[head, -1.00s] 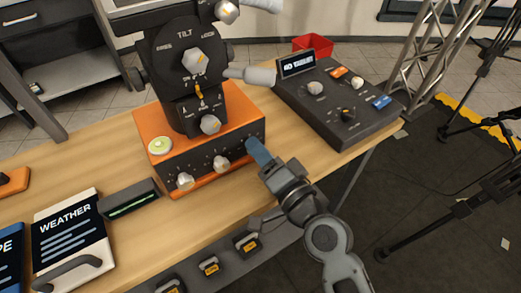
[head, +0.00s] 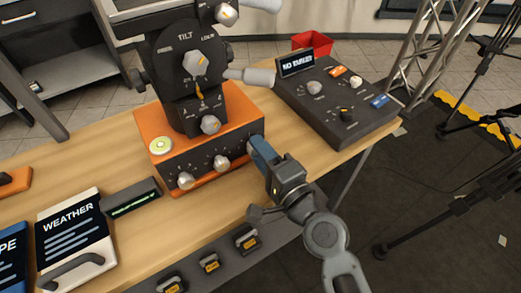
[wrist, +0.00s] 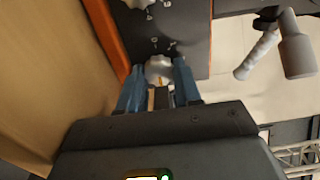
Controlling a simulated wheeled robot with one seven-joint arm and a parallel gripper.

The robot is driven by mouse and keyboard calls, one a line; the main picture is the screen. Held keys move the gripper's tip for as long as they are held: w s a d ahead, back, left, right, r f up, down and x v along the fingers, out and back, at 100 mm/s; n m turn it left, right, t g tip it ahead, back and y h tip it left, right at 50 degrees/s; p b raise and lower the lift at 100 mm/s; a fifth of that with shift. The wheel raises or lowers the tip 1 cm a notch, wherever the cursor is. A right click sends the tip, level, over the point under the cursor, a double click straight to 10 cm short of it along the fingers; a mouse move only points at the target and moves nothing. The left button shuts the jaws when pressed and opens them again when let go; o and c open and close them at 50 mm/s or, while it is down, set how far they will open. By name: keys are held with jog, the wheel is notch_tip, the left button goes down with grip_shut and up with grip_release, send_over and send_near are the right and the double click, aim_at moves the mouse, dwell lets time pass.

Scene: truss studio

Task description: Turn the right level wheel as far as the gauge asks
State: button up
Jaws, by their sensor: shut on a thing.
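The right level wheel (wrist: 158,68) is a pale, lobed knob on the dark front of the orange-topped base (head: 185,135). My gripper (head: 260,152) reaches the base front from the right, and its blue fingers hide most of that wheel in the head view. In the wrist view the fingers (wrist: 158,82) stand on both sides of the wheel, shut on it. The middle wheel (head: 221,162) and left wheel (head: 185,181) are free. A dark box with a thin green strip display (head: 134,209), perhaps the gauge, lies left of the base; its reading is too small to tell.
A dark control panel (head: 350,125) with a "NO TARGET" display stands right of the base. A tilt head with handles rises above the base. A WEATHER board (head: 75,235) lies at the left. Several yellow-labelled items sit below the table's front edge.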

jog(key=o, duration=1)
jog(key=shift+o, duration=0.2)
jog(key=shift+f, duration=0.1)
